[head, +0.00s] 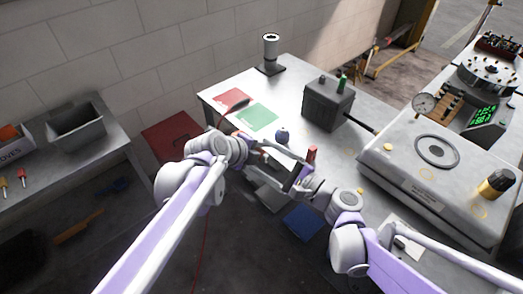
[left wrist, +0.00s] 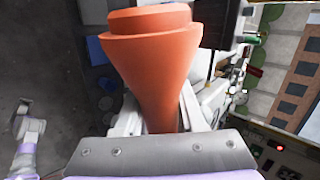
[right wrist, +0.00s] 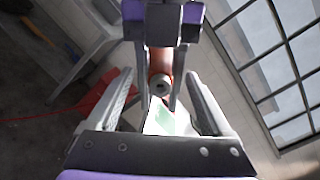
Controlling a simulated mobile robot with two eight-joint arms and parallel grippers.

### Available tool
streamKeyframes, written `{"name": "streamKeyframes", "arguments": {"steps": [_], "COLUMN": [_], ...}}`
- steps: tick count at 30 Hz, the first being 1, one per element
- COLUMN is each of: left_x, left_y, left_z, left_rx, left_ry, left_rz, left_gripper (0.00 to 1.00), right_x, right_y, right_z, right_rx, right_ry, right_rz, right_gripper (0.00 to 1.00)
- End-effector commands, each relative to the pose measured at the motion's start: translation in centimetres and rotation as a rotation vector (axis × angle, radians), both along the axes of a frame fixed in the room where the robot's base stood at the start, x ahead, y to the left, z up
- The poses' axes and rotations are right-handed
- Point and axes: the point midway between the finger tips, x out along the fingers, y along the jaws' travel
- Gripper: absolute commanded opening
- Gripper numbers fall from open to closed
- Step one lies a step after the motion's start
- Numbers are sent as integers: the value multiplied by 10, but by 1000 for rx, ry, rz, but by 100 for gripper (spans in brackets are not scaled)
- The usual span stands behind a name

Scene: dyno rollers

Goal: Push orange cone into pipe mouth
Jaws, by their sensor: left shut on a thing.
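The orange cone (left wrist: 152,65) fills the middle of the left wrist view, its wide stepped end toward the top and its narrow part between the fingers. My left gripper (left wrist: 160,118) is shut on it. In the head view a small red-orange piece (head: 311,153), likely the cone, stands up by the grippers. In the right wrist view an orange part (right wrist: 160,62) shows between the left gripper's fingers, with a grey round end with a dark hole (right wrist: 163,84) in front. My right gripper (right wrist: 160,88) is open, facing it. I cannot tell whether that end is the pipe mouth.
The grey workbench (head: 375,150) carries a dark grey box (head: 328,103), a large machine (head: 435,165) and red and green mats (head: 263,117). A blue bin (head: 303,222) sits below the grippers.

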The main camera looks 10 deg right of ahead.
Motion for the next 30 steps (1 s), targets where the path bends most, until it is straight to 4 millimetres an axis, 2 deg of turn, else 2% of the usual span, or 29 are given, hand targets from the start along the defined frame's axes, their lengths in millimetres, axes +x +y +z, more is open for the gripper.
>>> {"name": "streamKeyframes", "arguments": {"steps": [1, 2, 11, 12, 15, 25, 30], "left_x": [0, 0, 0, 0, 0, 0, 0], "left_y": [0, 0, 0, 0, 0, 0, 0], "left_z": [0, 0, 0, 0, 0, 0, 0], "left_rx": [0, 0, 0, 0, 0, 0, 0], "left_ry": [0, 0, 0, 0, 0, 0, 0], "left_rz": [0, 0, 0, 0, 0, 0, 0], "left_gripper": [0, 0, 0, 0, 0, 0, 0], "right_x": [0, 0, 0, 0, 0, -3, -20], "right_y": [0, 0, 0, 0, 0, -4, -21], "right_z": [0, 0, 0, 0, 0, 0, 0], "right_rx": [0, 0, 0, 0, 0, 0, -1], "right_ry": [0, 0, 0, 0, 0, 1, 0], "right_rz": [0, 0, 0, 0, 0, -2, -5], "right_gripper": [73, 68, 14, 80, 98, 100, 100]}}
